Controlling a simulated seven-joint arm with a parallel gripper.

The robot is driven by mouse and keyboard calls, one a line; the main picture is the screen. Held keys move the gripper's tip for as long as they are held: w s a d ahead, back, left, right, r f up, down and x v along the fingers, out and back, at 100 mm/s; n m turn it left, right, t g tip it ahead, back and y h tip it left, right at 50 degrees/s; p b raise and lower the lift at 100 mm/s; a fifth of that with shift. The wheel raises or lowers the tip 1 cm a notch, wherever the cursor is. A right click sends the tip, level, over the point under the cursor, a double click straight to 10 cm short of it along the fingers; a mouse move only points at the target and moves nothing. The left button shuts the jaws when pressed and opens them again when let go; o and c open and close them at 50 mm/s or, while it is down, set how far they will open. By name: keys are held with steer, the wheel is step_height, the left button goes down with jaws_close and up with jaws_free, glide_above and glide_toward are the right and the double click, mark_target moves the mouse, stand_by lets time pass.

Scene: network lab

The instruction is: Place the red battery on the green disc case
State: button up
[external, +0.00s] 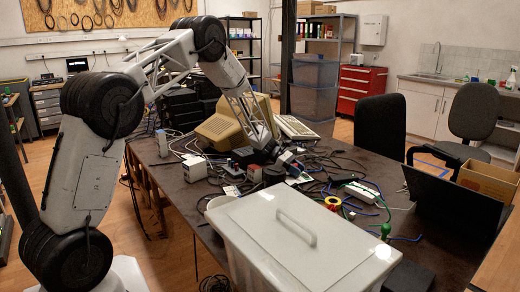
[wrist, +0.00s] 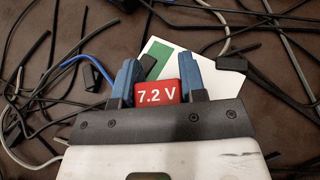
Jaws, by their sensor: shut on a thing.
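The red battery (wrist: 157,93), marked "7.2 V", sits between the two blue fingers of my gripper (wrist: 162,76) in the wrist view. The gripper is shut on it. The green disc case (wrist: 170,52), white with a green area, lies flat and turned at an angle beyond and beneath the fingers. The fingers and battery hide part of it. In the external view my gripper (external: 287,158) is low over the cluttered table, and the battery cannot be made out. I cannot tell whether the battery touches the case.
Black cables and a blue cable (wrist: 88,62) lie around the case. In the external view a large white lidded bin (external: 300,240) stands in front. A beige monitor (external: 225,128) is behind my gripper. A yellow-red roll (external: 333,202) and a white power strip (external: 362,192) lie to the right.

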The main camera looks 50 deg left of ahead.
stand_by(0.3)
steer(key=o, duration=1)
steer(key=shift+f, duration=0.1)
steer(key=shift+c, duration=0.2)
steer(key=shift+r, duration=0.2)
steer(key=shift+s+a+r, duration=0.2)
steer(key=shift+a+r, duration=0.05)
steer(key=shift+a, duration=0.35)
steer(key=v, duration=1)
steer(key=shift+a+r, duration=0.15)
steer(key=shift+a, duration=0.05)
